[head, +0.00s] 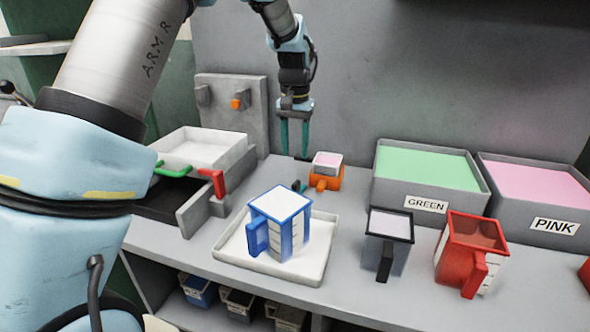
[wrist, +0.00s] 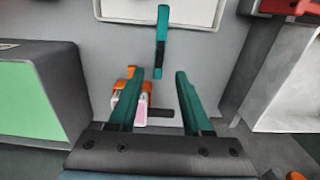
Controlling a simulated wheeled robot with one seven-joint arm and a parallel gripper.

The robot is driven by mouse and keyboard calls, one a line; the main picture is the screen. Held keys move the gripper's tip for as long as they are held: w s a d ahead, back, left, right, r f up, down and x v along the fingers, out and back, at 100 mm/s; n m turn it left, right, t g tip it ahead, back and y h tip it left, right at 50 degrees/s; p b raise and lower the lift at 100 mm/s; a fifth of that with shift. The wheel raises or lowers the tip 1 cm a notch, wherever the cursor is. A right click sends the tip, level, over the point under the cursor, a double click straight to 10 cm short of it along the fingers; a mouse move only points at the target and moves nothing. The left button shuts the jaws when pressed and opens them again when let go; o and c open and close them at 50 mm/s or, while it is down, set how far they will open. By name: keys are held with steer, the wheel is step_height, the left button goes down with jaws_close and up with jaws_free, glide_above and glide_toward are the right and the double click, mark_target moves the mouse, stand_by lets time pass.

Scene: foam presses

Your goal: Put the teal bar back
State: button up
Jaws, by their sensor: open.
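In the head view the bar (head: 300,187) shows small and dark, just left of the small orange cup (head: 322,184). My gripper (head: 294,154) points down over the counter behind the bar. In the wrist view its two teal fingers (wrist: 160,74) are apart with nothing gripped, and the bar lies ahead of the gap between their tips. The gripper's exact height above the counter is hard to tell.
The white tray (head: 229,253) holds a blue-framed white cup (head: 281,210). A press with a red handle (head: 218,182) and green handle stands left. Green (head: 428,166) and pink (head: 532,187) bins stand right, with a grey cup (head: 388,243) and red cup (head: 472,245) in front.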

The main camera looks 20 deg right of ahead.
step_height(320, 180, up, 2)
steer(key=shift+a+r, duration=0.15)
steer(key=shift+r, duration=0.05)
steer(key=w+a+n, duration=0.2)
steer(key=a, duration=1)
steer(key=s+a+f+n, duration=0.1)
steer(key=s+a, duration=0.3)
steer(key=a, duration=0.4)
steer(key=s+a+f+n+t, duration=0.1)
steer(key=s+a, duration=0.3)
steer(key=a, duration=0.4)
steer(key=s+a+f+n, duration=0.2)
steer(key=s+a, duration=0.3)
steer(key=a, duration=0.3)
steer(key=shift+a+f+n+t, duration=0.2)
steer(key=shift+f+n+t, duration=0.1)
steer(key=shift+n, duration=0.4)
steer(key=shift+o, duration=0.2)
